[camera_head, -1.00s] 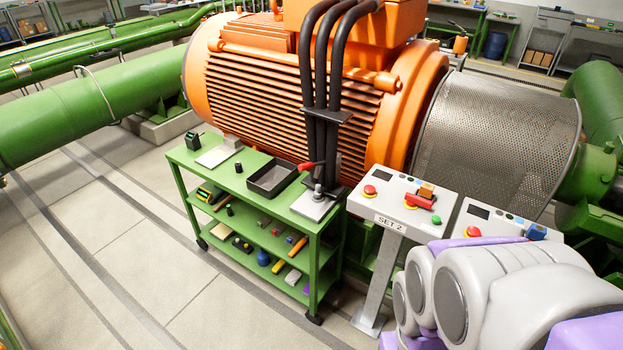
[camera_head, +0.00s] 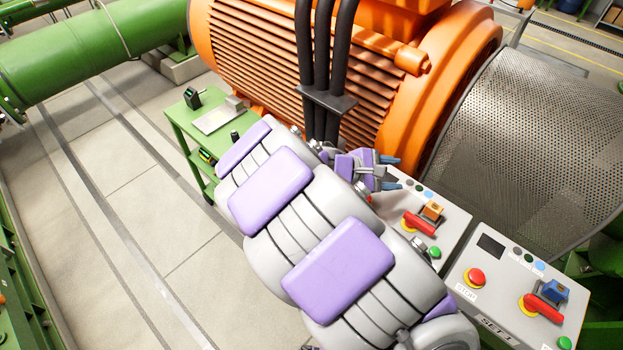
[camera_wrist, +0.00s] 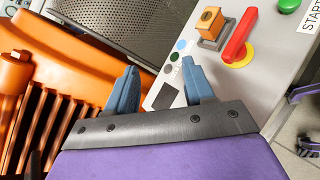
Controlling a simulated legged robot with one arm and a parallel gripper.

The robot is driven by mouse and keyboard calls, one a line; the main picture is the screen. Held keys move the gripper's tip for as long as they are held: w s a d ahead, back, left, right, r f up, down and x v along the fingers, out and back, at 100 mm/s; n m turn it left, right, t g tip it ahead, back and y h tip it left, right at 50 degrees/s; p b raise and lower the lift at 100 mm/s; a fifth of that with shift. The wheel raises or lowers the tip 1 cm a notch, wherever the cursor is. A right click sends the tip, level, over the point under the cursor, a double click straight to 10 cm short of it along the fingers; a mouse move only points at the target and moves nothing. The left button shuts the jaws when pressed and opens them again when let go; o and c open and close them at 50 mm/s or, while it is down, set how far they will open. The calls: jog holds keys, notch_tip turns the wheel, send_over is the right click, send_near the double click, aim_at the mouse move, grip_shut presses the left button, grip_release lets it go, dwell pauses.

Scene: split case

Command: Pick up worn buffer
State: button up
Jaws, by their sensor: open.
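I cannot single out the worn buffer for sure. A small black cylinder (camera_head: 234,136) stands on the top of the green cart (camera_head: 179,113), beside my arm, and may be it. My gripper (camera_head: 390,173) is to the right of the cart, over the far edge of the nearer-left control panel (camera_head: 440,214). In the wrist view its two blue fingers (camera_wrist: 160,80) are apart with nothing between them, pointing at the panel's edge and the motor side.
A large orange motor (camera_head: 290,75) with thick black cables (camera_head: 320,60) rises behind the cart. A perforated metal guard (camera_head: 540,130) is at the right. A second control panel (camera_head: 515,290) stands at lower right. The floor on the left is clear.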

jog(key=w+a+f+n+t+y+p, duration=0.1)
jog(key=w+a+f+n+t+y, duration=0.2)
jog(key=a+f+n, duration=0.8)
jog(key=w+a+f+n+t+y+p, duration=0.1)
jog(key=a+f+n+t+y, duration=0.45)
jog(key=a, duration=0.95)
jog(key=shift+m+g+h, duration=0.65)
jog(key=shift+m+h, duration=0.1)
jog(key=shift+h, duration=0.2)
jog(key=b+x, duration=0.1)
jog(key=x, duration=0.3)
jog(key=b+x, duration=0.1)
jog(key=x, duration=0.3)
jog(key=f+b+x, duration=0.1)
jog(key=x, duration=0.2)
jog(key=shift+d+f, duration=0.2)
jog(key=shift+d, duration=0.15)
jog(key=shift+w+f, duration=0.1)
jog(key=shift+w, duration=0.3)
jog(key=b+x, duration=0.1)
jog(key=x, duration=0.1)
jog(key=b+x, duration=0.1)
jog(key=x, duration=0.2)
jog(key=shift+d+f, duration=0.1)
jog(key=shift+d, duration=0.35)
jog(key=shift+a, duration=0.15)
jog(key=shift+c, duration=0.3)
jog(key=shift+a, duration=0.1)
jog(key=shift+c, duration=0.8)
grip_shut()
